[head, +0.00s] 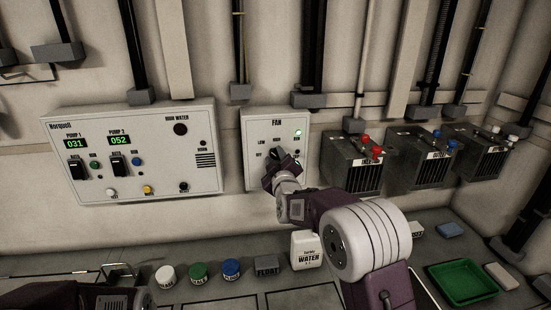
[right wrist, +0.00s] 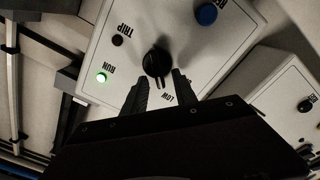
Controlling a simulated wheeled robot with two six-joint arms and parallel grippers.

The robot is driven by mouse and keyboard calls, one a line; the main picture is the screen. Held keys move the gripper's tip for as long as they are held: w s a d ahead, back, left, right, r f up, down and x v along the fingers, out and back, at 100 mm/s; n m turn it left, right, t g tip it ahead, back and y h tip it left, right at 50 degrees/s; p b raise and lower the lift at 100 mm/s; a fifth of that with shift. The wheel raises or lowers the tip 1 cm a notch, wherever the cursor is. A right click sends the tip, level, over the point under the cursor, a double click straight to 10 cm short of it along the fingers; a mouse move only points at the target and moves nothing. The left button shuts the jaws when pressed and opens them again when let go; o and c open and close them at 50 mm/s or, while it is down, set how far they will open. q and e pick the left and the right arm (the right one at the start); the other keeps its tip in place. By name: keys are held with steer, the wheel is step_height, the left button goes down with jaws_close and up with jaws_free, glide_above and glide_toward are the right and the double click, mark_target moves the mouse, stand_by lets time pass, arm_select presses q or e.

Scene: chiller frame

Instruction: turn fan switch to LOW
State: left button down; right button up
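The white FAN panel (head: 255,180) is on the wall in the middle of the head view, with a lit green lamp near its top right. My right gripper (head: 275,158) is in front of it and hides most of the switch there. In the right wrist view the black fan knob (right wrist: 157,60) sits ahead of my right gripper (right wrist: 161,78). Its two fingers are apart, one on each side of the knob's pointer. The pointer's end is towards the LOW label (right wrist: 168,97). I cannot tell whether a finger touches the knob. My left gripper is not in view.
A pump panel (head: 130,185) is left of the fan panel. Dark vented boxes (head: 350,178) are to its right. On the counter below are several capped jars (head: 198,272), a white water jug (head: 306,248) and a green tray (head: 463,283). A blue button (right wrist: 207,14) is near the knob.

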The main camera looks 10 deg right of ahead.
steer(key=s+b, duration=0.1)
steer(key=s, duration=0.8)
